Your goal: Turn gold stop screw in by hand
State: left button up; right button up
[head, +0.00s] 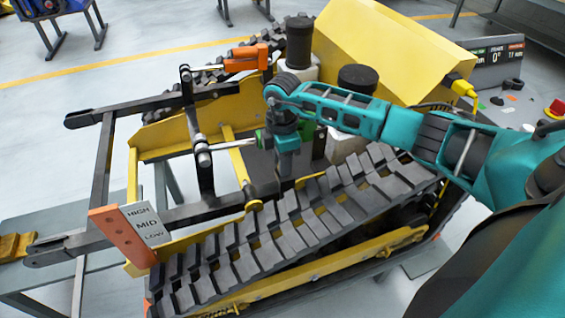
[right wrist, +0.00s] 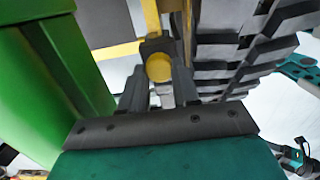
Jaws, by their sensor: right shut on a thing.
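The gold stop screw (right wrist: 159,68) shows in the right wrist view as a round gold head in a dark mount. My right gripper (right wrist: 159,88) is shut on it, one grey finger on each side. In the head view my right arm reaches over the near track, and the gripper (head: 286,168) points down inside the tracked carrier, beside the black lift frame (head: 205,165). The screw itself is hidden there behind the gripper and track. How far in the screw sits cannot be told.
The near black track (head: 300,215) runs close beside my gripper. A green block (right wrist: 35,85) stands close on the left in the wrist view. A yellow hood (head: 395,50) and black-capped canisters (head: 357,78) stand behind. A HIGH/MID/LOW plate (head: 147,225) is at front left.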

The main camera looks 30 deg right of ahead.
jog(key=shift+d, duration=0.45)
jog(key=m, duration=0.4)
jog(key=shift+o, duration=0.9)
jog(key=m, duration=0.2)
jog(key=shift+a+m, duration=0.1)
jog(key=shift+m, duration=1)
jog(key=shift+s+m, duration=0.1)
jog(key=shift+m, duration=0.2)
jog(key=shift+c, duration=0.9)
jog(key=shift+m, duration=0.5)
